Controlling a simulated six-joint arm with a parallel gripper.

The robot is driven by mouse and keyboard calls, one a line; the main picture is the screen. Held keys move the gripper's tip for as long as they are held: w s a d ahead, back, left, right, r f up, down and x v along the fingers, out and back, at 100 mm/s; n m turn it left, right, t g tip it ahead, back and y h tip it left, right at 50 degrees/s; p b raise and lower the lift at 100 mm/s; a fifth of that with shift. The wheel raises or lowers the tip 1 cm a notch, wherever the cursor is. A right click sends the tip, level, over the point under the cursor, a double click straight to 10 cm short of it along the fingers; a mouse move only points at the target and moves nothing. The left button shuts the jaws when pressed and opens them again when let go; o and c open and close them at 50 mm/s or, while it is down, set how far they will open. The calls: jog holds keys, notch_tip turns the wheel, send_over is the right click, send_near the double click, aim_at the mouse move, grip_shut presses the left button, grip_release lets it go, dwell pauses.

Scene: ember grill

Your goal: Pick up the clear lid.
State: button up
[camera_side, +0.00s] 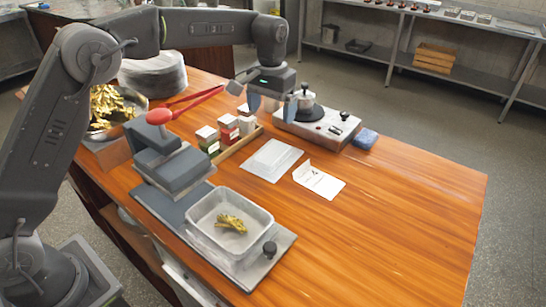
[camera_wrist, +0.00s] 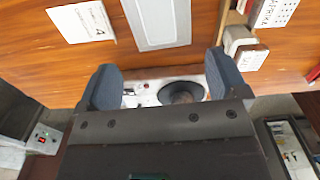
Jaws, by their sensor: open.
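The clear lid (camera_side: 271,160) is a flat, translucent, whitish rectangle lying on the wooden table near its middle in the side view. It also shows at the top of the wrist view (camera_wrist: 158,22). My gripper (camera_side: 265,103) is open and empty, above the table beyond the lid, near the burner unit. In the wrist view its two blue-grey fingers (camera_wrist: 163,80) are spread wide, with the lid ahead of them and apart from them. A tray (camera_side: 203,208) holding some golden food (camera_side: 231,223) stands on a grey slab at the front.
A white card (camera_side: 318,181) lies right of the lid. A wooden rack of small boxes (camera_side: 228,130) stands left of it. The burner unit (camera_side: 330,133) and a blue cloth-like block (camera_side: 365,138) are behind. Red tongs (camera_side: 190,100) lie left. The right table area is clear.

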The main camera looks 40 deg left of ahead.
aim_at(273, 153)
jog(key=f, duration=1.2)
jog(key=shift+d+f, duration=0.2)
jog(key=shift+f, duration=0.15)
jog(key=c, duration=1)
jog(key=shift+r, duration=0.1)
